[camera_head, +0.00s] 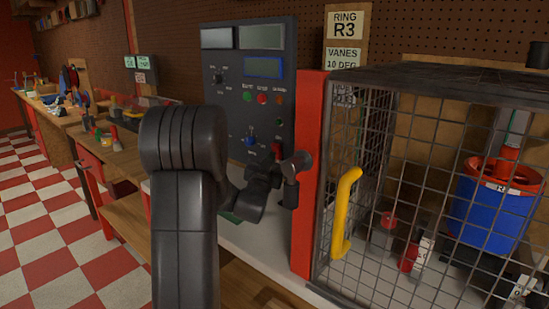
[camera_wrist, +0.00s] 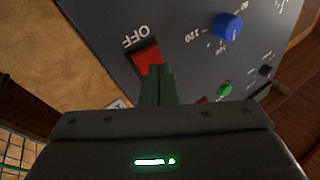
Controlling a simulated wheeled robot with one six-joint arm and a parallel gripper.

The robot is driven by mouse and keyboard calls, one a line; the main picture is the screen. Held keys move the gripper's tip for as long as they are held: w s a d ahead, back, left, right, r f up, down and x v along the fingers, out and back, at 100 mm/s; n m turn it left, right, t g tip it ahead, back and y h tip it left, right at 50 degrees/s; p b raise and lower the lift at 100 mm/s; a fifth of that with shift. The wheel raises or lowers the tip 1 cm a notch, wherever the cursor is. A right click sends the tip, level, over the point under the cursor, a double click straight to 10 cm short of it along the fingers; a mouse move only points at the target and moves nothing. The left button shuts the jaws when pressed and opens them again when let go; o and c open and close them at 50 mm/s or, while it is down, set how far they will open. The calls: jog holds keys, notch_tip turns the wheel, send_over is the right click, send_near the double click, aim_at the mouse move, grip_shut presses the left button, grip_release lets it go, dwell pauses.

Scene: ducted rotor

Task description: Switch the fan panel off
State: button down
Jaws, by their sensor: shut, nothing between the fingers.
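The dark grey fan panel (camera_head: 233,100) stands upright on the bench in the head view and fills much of the wrist view (camera_wrist: 190,70). A red switch (camera_wrist: 147,58) sits beside its OFF label in the wrist view, where the panel appears upside down. The same red switch shows low on the panel in the head view (camera_head: 277,148). My gripper (camera_wrist: 158,72) is shut and empty, its fingertips at the edge of the red switch. They overlap part of the switch; I cannot tell whether they touch it. My arm hides the panel's lower part in the head view.
A blue knob (camera_wrist: 228,27) and a green button (camera_wrist: 225,89) are close by on the panel. A red post (camera_head: 309,180) and a wire cage (camera_head: 420,150) with a yellow handle (camera_head: 345,212) stand just right of my gripper. A workbench (camera_head: 120,160) is at left.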

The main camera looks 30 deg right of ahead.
jog(key=shift+a+f, duration=0.1)
jog(key=shift+f, duration=0.1)
jog(key=shift+s+a+r, duration=0.25)
jog(key=shift+a+r, duration=0.05)
jog(key=shift+a, duration=0.25)
jog(key=shift+a+r, duration=0.1)
jog(key=a, duration=0.1)
jog(key=s+a+r, duration=0.1)
jog(key=a+r, duration=0.1)
jog(key=a, duration=0.1)
jog(key=shift+s, duration=0.35)
